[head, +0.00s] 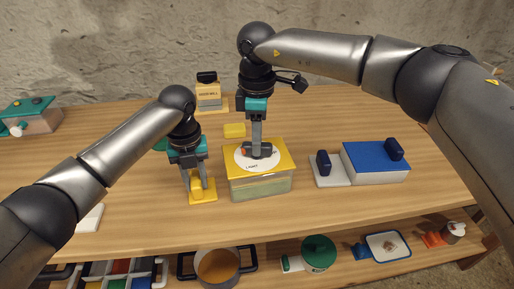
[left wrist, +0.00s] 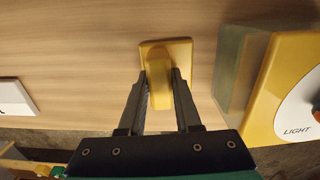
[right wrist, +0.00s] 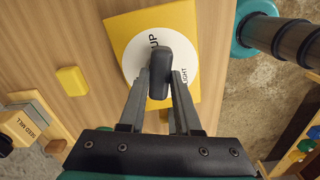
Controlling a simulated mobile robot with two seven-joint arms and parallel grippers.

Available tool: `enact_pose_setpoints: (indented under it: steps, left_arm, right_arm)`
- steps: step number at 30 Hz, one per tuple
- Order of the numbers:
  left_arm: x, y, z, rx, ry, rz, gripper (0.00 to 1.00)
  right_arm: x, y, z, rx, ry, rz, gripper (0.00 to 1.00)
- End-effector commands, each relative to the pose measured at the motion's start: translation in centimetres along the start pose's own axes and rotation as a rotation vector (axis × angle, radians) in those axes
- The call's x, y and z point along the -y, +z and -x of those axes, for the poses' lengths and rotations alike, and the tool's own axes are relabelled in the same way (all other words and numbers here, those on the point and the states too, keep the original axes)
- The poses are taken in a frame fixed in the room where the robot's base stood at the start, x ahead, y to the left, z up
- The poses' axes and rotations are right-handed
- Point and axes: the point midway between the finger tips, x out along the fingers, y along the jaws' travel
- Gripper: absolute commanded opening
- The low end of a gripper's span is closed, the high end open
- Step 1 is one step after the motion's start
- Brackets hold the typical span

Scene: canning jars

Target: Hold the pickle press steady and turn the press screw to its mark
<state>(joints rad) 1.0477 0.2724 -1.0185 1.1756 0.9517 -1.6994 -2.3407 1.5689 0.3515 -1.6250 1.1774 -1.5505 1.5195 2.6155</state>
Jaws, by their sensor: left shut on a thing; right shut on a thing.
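The pickle press (head: 262,185) is a pale greenish box with a yellow lid. On the lid is a white dial (head: 240,163) reading "LIGHT" at its front; other lettering is partly hidden. The press screw's dark bar handle (head: 262,150), with an orange end to the left, crosses the dial. My right gripper (head: 257,150) points down, shut on this handle, also seen in the right wrist view (right wrist: 157,65). My left gripper (head: 196,184) is shut on a yellow upright grip (left wrist: 158,85) on a yellow plate (left wrist: 180,48), left of the box. A gap shows between plate and box.
A yellow block (head: 234,130) lies behind the press. The seed mill (head: 209,93) stands further back. A blue-topped box (head: 375,162) and a white piece with a dark handle (head: 330,172) are right. A pot (head: 218,267) and green-lidded jar (head: 319,252) are in front, lower.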

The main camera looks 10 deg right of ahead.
Motion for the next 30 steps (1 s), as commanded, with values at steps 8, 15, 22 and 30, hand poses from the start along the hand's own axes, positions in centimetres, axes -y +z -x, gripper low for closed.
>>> enact_pose_setpoints:
  steps: [8, 15, 22, 30]
  left_arm:
    - [-0.17, -0.07, -0.2, -0.003, 0.005, 0.002, 0.0]
    - [-0.18, -0.07, -0.2, -0.003, 0.005, 0.002, 0.0]
    - [-0.18, -0.07, -0.2, -0.003, 0.005, 0.002, 0.0]
    - [-0.16, -0.07, -0.19, -0.003, 0.005, 0.002, 0.0]
  right_arm:
    - [-0.11, 0.13, 0.06, 0.001, 0.002, -0.242, 0.0]
    - [-0.12, 0.13, 0.07, 0.001, 0.003, -0.258, 0.0]
    - [-0.09, 0.09, 0.04, 0.0, 0.002, -0.256, 0.54]
    - [-0.03, 0.03, 0.0, 0.0, 0.001, -0.254, 0.67]
